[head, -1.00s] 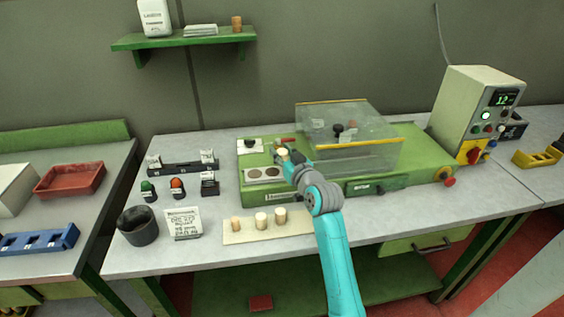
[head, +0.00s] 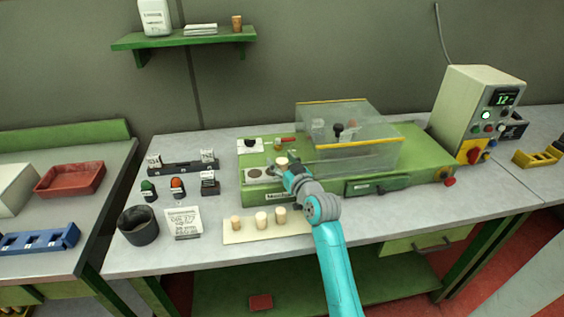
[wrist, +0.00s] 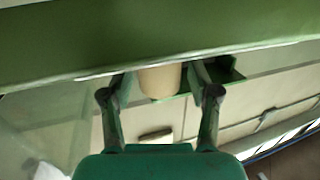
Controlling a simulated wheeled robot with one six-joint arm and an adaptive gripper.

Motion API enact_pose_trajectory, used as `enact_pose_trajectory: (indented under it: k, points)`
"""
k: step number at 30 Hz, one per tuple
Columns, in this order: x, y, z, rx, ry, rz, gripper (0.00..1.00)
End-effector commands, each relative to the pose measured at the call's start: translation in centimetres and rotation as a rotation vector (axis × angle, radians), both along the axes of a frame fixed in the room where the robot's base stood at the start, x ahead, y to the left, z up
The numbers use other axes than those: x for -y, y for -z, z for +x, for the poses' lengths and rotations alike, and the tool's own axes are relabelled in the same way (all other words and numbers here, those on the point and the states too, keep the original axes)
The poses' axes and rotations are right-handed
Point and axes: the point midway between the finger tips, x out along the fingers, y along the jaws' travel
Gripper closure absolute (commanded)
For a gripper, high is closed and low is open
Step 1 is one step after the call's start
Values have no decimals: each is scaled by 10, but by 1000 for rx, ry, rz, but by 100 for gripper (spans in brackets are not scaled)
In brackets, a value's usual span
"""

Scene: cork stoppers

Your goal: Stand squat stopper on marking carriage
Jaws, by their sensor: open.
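A pale, short cork stopper (head: 281,161) is at the right end of the marking carriage (head: 243,179), a grey plate with round dark spots on the green machine. The left spot shows; the right one is mostly hidden by the stopper and my gripper. My gripper (head: 284,166) is open around the stopper.
Several pale stoppers (head: 261,220) stand on a cream board (head: 240,238) in front of the machine. A clear guard (head: 370,150) covers the machine just right of my gripper. A dark cup (head: 138,226) and a written card (head: 183,222) are at the left.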

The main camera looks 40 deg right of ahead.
Motion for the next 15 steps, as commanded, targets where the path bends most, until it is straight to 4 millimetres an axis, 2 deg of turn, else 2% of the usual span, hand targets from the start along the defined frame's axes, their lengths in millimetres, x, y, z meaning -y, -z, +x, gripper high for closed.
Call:
enact_pose_trajectory:
  k: [4, 7, 15]
  points:
    - [0, -3, -1, 0, 0, 0, 39]
    - [-4, -2, -11, -1, 0, 0, 39]
    - [-19, -5, -61, -1, 1, 1, 39]
